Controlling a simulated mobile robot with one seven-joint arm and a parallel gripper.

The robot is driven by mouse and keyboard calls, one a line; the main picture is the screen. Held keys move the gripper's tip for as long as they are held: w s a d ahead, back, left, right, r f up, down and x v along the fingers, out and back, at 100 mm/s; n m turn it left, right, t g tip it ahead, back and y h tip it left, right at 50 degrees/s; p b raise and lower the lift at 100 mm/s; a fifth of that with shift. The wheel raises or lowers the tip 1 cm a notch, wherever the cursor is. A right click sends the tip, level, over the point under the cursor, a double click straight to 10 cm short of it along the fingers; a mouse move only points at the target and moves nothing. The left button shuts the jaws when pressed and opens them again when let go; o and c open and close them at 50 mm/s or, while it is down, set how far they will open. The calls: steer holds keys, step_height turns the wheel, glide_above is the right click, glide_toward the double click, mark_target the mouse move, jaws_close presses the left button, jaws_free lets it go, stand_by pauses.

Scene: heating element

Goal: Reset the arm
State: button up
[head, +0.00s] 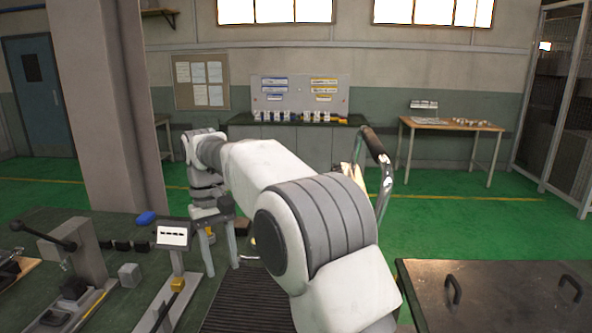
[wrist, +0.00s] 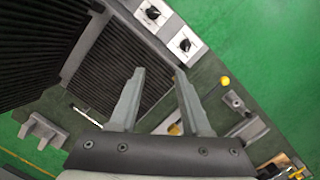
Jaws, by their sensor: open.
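My gripper (head: 221,270) points down over the dark workbench (head: 50,225) in the head view, left of the centre. Its two grey fingers are apart with nothing between them. My white arm crosses the middle of the head view and hides part of the bench and floor behind it. In the wrist view my gripper (wrist: 160,72) is open above a black ribbed surface (wrist: 122,62). That surface also shows in the head view (head: 240,300), right of and below the fingers. I cannot tell the exact height of the fingertips above it.
A stand with a white display (head: 172,236) is just left of my gripper. A lever press (head: 80,250) stands farther left. Two black knobs on white plates (wrist: 186,45) and a yellow knob (wrist: 224,82) show in the wrist view. A dark handled table (head: 500,290) is at right.

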steer(key=s+d+r+m+t, duration=0.1)
steer(key=s+d+r, duration=0.2)
steer(key=d, duration=0.3)
steer(key=s+d+r+m+t+y, duration=0.1)
steer(key=s+d+r, duration=0.15)
steer(key=d, duration=0.35)
steer(key=s+d+r+m+t, duration=0.1)
steer(key=s+d+r, duration=0.2)
steer(key=d, duration=0.3)
steer(key=s+d+f+m+t, duration=0.1)
steer(key=s+d+f+t, duration=0.1)
steer(key=s+d, duration=0.3)
steer(key=s+d+f+m+t, duration=0.2)
steer(key=s+d, duration=0.4)
steer(key=s, duration=0.4)
steer(key=shift+f, duration=0.8)
steer(key=shift+s, duration=0.1)
